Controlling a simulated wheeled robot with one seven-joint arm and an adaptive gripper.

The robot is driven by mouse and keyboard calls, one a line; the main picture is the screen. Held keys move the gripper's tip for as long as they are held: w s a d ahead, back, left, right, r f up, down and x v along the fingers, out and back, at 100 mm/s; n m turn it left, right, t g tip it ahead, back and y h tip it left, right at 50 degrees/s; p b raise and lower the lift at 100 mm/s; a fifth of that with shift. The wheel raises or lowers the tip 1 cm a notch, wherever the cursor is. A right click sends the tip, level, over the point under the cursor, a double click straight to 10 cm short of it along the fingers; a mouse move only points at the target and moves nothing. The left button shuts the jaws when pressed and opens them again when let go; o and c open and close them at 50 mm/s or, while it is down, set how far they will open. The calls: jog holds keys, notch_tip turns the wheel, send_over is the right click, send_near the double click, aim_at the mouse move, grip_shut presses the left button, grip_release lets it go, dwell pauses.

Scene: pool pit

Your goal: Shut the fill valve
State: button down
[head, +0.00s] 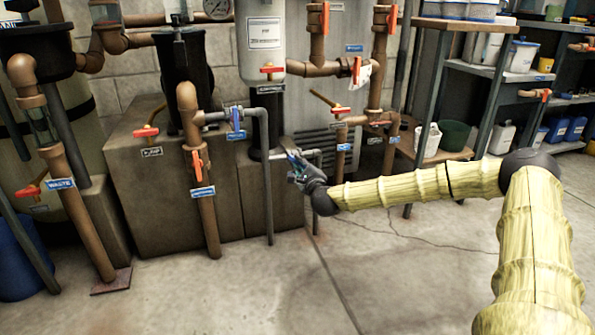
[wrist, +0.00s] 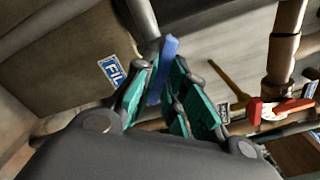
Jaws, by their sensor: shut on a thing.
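The fill valve's blue lever (wrist: 168,62) stands between the teal pads of my gripper (wrist: 172,88) in the wrist view. The pads are shut on it from both sides. A blue label (wrist: 120,72) with letters that start "FIL" is just left of the lever. In the head view my gripper (head: 294,163) is low in front of the tan plinth, at a thin grey pipe. There I cannot make out the fill lever apart from the gripper. The valve body is mostly hidden, and I cannot tell the lever's angle to its pipe.
Another blue lever (head: 237,122) sits on a grey pipe to the left. Several orange-handled valves are on brown pipes around, one (wrist: 270,110) close to my gripper. A shelf (head: 465,70) with tubs stands at the right. The concrete floor (head: 400,270) in front is clear.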

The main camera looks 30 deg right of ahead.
jog(key=shift+f+m, duration=0.15)
jog(key=shift+m, duration=0.65)
jog(key=m, duration=0.3)
jog(key=shift+m, duration=0.3)
jog(key=m, duration=0.5)
jog(key=shift+m, duration=0.4)
jog(key=c, duration=1.4)
grip_release()
jog(key=shift+d, duration=0.1)
jog(key=shift+o, duration=0.2)
jog(key=v, duration=0.7)
